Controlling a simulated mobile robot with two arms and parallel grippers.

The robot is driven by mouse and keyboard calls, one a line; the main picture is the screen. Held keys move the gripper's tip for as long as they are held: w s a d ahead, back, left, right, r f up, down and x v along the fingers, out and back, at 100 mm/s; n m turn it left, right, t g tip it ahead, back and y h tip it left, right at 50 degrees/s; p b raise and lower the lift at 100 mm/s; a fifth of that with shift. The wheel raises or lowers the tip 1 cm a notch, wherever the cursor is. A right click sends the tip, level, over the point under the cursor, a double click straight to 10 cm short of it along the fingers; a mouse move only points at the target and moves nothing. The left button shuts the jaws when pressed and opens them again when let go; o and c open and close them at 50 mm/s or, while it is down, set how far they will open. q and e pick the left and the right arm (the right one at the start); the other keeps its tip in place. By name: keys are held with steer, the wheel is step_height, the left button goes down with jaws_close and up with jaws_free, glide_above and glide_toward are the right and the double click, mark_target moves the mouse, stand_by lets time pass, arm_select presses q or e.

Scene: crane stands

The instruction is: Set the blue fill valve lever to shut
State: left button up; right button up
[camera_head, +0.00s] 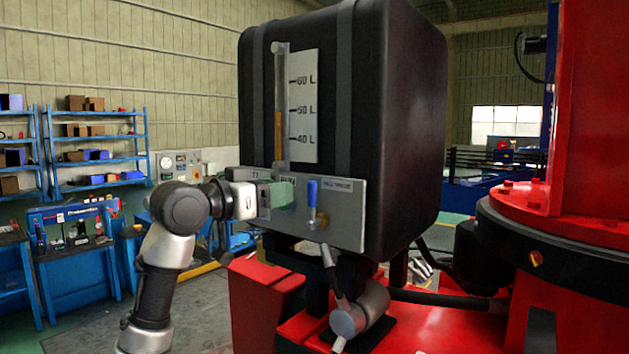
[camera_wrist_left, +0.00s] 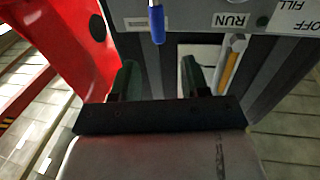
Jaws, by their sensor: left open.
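The blue lever (camera_head: 312,193) stands upright on the grey valve panel (camera_head: 345,228) on the front of the black tank (camera_head: 405,130). Its blue handle (camera_wrist_left: 156,22) also shows at the top of the left wrist view, beyond the fingers. My left gripper (camera_head: 279,196) is in front of the panel, left of the lever. Its green fingers show spread apart in the left wrist view (camera_wrist_left: 160,80), with nothing between them. They appear apart from the lever. My right gripper is not seen.
A RUN label (camera_wrist_left: 236,20) is on the panel near the lever. A sight gauge (camera_head: 281,110) runs up the tank. A grey rounded metal part (camera_head: 358,312) sits below the panel. A red crane structure (camera_head: 570,230) stands right. Blue shelves (camera_head: 95,150) are far left.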

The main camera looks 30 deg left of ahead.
mark_target(312, 186)
arm_select(q)
steer(key=p+x, duration=0.2)
steer(key=x, duration=0.4)
steer(key=shift+d, duration=0.15)
steer(key=p+x, duration=0.1)
steer(key=x, duration=0.1)
steer(key=shift+w+f, duration=0.15)
steer(key=shift+w, duration=0.25)
steer(key=shift+w+d, duration=0.1)
steer(key=c, duration=0.5)
jaws_close()
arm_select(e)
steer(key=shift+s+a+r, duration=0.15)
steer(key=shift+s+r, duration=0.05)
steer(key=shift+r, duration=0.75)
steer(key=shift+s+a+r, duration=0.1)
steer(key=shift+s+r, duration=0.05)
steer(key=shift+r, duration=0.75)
